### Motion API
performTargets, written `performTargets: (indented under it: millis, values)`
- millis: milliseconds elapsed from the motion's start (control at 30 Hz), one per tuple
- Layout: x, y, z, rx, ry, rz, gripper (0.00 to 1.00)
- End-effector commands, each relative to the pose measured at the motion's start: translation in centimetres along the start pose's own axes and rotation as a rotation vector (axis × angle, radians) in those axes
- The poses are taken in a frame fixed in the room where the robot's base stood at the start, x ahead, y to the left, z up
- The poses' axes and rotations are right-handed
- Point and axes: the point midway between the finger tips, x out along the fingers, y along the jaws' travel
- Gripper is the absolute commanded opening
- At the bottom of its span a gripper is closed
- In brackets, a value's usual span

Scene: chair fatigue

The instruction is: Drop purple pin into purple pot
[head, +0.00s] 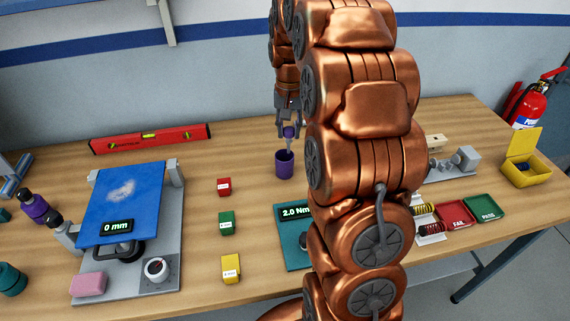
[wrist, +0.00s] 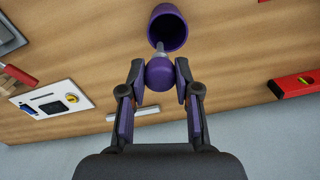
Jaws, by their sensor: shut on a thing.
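The purple pin (wrist: 160,74) has a round purple head and a grey shank. It shows between the fingers in the wrist view, and its head is also visible in the head view (head: 289,132). My gripper (head: 288,122) is shut on the pin's head and holds it with the shank pointing down. The purple pot (head: 284,165) stands upright on the table just below the pin. In the wrist view the pot (wrist: 170,33) lies beyond the pin, and the shank's tip is at its near rim. I cannot tell whether the tip is inside the pot.
Red (head: 224,187), green (head: 227,223) and yellow (head: 231,268) blocks stand left of the pot. A teal torque device (head: 292,250) reading 2.0 Nm is in front. A red level (head: 150,138) lies at the back left. My arm hides part of the table right of the pot.

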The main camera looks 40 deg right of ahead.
Motion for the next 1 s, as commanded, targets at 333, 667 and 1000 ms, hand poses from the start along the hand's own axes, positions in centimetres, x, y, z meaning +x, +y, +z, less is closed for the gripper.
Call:
performTargets:
  millis: [333,667,1000]
  values:
    - [0.0,0.0,0.0,0.000,0.000,0.000,0.61]
    - [-0.4,0.0,0.0,0.000,0.001,0.000,0.61]
    - [-5.5,-0.1,-0.2,0.000,0.008,-0.002,0.61]
